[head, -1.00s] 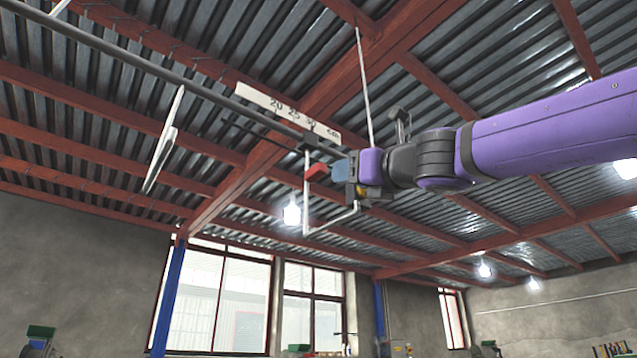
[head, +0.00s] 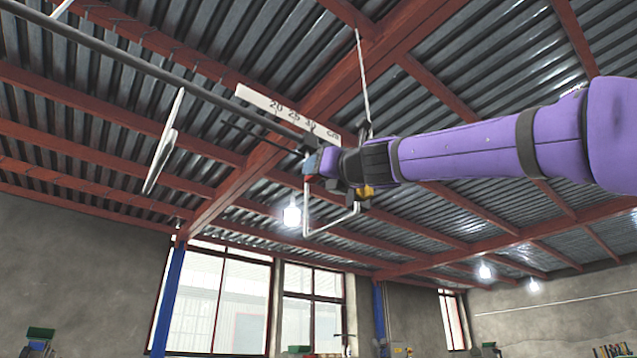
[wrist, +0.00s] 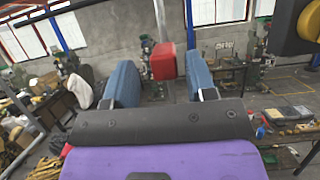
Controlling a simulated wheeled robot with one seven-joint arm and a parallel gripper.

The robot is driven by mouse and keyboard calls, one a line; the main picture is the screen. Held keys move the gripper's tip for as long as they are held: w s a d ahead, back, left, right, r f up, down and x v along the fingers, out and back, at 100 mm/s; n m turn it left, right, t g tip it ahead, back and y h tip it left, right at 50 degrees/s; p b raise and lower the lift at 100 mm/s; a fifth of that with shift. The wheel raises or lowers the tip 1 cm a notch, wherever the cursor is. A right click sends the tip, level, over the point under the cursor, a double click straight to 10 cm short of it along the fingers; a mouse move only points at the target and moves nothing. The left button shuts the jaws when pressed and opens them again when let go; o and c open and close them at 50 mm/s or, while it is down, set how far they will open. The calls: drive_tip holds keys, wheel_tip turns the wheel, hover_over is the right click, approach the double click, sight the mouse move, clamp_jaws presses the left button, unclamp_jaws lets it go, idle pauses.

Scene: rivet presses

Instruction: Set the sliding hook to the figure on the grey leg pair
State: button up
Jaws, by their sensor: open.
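The sliding hook hangs from a dark overhead rail (head: 170,72). Its black slider (head: 308,143) sits near the 30 end of a white scale (head: 285,113) marked 20, 25, 30 cm. A pale bent rod (head: 305,207) hangs below it. In the wrist view its red block (wrist: 163,62) stands between the two blue fingers of my gripper (wrist: 160,82), toward their far ends, with gaps on both sides. My gripper is open. In the head view the gripper covers much of the red block. I cannot make out a grey leg pair or its figure.
A pale thin shape (head: 165,145) hangs left of the scale. A thin pale rod (head: 364,80) hangs from the ceiling beams just behind my arm. Benches with machines and tools (wrist: 290,115) stand far below.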

drive_tip(key=shift+w+a+r, duration=0.3)
drive_tip(key=shift+w, duration=0.3)
drive_tip(key=shift+c, duration=0.2)
clamp_jaws()
